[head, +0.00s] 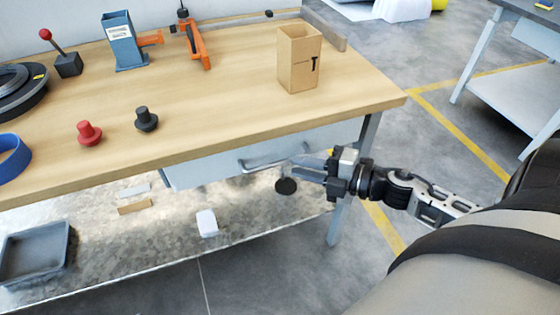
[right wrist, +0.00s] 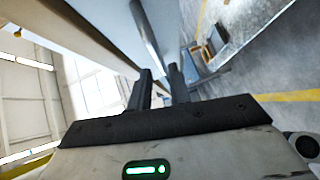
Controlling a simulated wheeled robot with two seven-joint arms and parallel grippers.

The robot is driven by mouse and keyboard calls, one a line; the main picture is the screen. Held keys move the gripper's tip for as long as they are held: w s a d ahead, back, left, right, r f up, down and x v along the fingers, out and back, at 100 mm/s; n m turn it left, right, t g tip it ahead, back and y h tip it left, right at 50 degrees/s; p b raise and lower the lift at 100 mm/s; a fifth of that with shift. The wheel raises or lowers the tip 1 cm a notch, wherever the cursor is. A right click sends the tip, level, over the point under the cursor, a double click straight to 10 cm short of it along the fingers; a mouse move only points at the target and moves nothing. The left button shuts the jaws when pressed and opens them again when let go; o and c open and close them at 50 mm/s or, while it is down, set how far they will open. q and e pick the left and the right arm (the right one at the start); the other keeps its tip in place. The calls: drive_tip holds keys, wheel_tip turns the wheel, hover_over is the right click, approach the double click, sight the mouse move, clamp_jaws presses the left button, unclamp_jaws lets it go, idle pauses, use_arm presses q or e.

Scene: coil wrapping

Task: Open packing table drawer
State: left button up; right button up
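The packing table (head: 215,100) has a light wood top, and a pale grey-blue drawer (head: 205,170) sits under its front edge. The drawer looks closed. Its grey bar handle (head: 262,162) runs along the front, and the bar also shows in the right wrist view (right wrist: 147,28). My right gripper (head: 298,168) is at the right end of the handle. In the right wrist view its two dark fingers (right wrist: 161,88) are apart, with the bar's near end just ahead of the gap. I cannot tell whether they touch it. My left gripper is not in view.
A cardboard box (head: 299,60), red knob (head: 89,133), black knob (head: 146,119), blue ring (head: 12,157) and orange tool (head: 195,42) stand on the tabletop. The lower shelf holds a grey bin (head: 35,255). A table leg (head: 340,215) stands near my right gripper.

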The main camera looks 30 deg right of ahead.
sight(280, 162)
drive_tip(key=x, duration=0.4)
drive_tip(key=shift+w+a, duration=0.1)
drive_tip(key=shift+w, duration=0.1)
drive_tip(key=shift+w+a+f, duration=0.15)
drive_tip(key=shift+w+a, duration=0.15)
drive_tip(key=shift+w, duration=0.15)
clamp_jaws()
drive_tip(key=shift+s, duration=0.1)
